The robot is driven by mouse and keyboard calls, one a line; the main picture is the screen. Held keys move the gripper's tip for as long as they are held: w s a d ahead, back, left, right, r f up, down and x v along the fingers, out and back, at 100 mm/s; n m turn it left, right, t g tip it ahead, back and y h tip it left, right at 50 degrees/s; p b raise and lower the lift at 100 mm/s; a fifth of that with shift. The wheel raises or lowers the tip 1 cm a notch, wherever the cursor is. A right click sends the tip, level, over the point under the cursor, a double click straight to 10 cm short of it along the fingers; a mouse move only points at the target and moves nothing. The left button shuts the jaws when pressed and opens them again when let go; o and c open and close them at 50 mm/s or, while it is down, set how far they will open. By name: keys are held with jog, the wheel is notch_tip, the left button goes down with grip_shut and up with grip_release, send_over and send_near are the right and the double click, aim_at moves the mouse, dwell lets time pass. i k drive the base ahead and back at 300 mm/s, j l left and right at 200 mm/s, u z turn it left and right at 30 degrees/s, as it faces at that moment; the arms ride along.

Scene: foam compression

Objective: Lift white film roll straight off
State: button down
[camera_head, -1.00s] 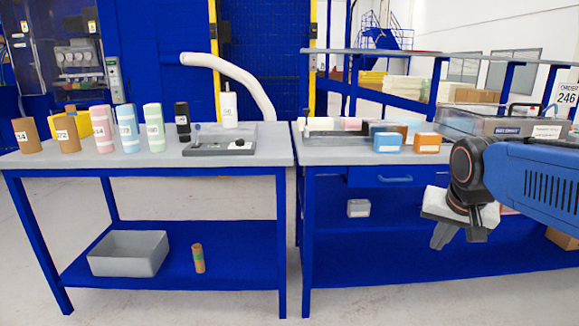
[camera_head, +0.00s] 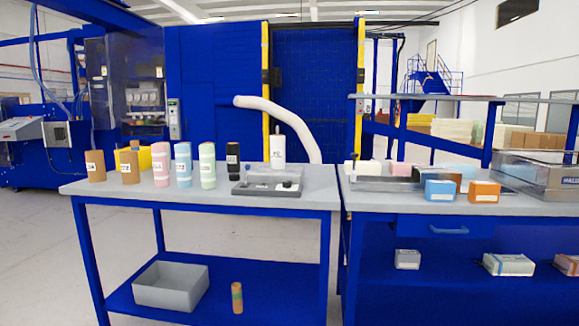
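The white roll (camera_head: 277,150) stands upright at the back right of the left table. It has a dark printed label and a narrower top. A low grey device (camera_head: 267,188) with a dark knob sits just in front of it and may hide its foot. I cannot tell what the roll's base rests on. My gripper is not in view.
Black (camera_head: 233,161), green (camera_head: 207,166), blue (camera_head: 183,164), pink (camera_head: 160,164) and brown (camera_head: 95,166) rolls stand left of the white one on the left table (camera_head: 200,198). A thick white hose (camera_head: 285,115) curves behind it. Blue (camera_head: 440,190) and orange (camera_head: 484,191) boxes sit on the right table.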

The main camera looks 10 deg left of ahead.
aim_at(277, 142)
jog(key=j+z, duration=0.1)
jog(key=z, duration=0.45)
jog(key=i+j+z, duration=0.1)
jog(key=j+z, duration=0.35)
jog(key=j, duration=0.55)
jog(key=j+z, duration=0.5)
jog(key=j, duration=0.5)
jog(key=k, duration=0.1)
